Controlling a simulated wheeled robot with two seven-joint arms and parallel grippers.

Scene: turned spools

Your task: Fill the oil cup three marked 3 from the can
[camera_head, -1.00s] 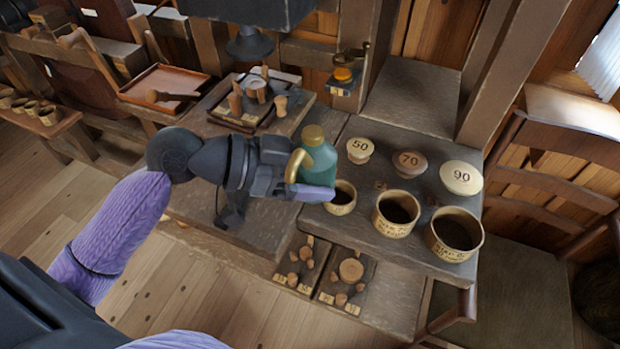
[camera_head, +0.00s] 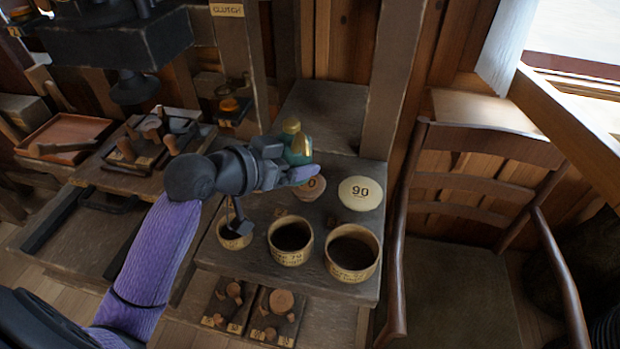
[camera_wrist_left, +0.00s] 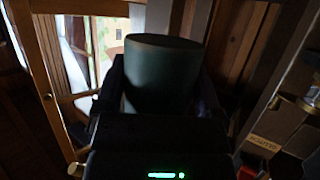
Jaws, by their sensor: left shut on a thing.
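The can is teal green with a brass spout and cap (camera_head: 298,152). My left gripper (camera_head: 290,170) is shut on it and holds it above the back of the bench, over the numbered lids. In the left wrist view the can (camera_wrist_left: 163,75) is a dark green cylinder between the two fingers. A small orange cup-like fitting (camera_head: 229,104) stands on a bracket by the post behind the gripper; I cannot read its mark. No cup marked 3 can be made out. My right gripper is not in view.
Three labelled pots (camera_head: 290,241) stand at the bench front, below my left arm. A lid marked 90 (camera_head: 360,193) lies right of the can; another lid (camera_head: 311,188) is partly hidden by the fingers. A wooden post (camera_head: 386,85) rises behind, and a chair (camera_head: 484,185) stands right.

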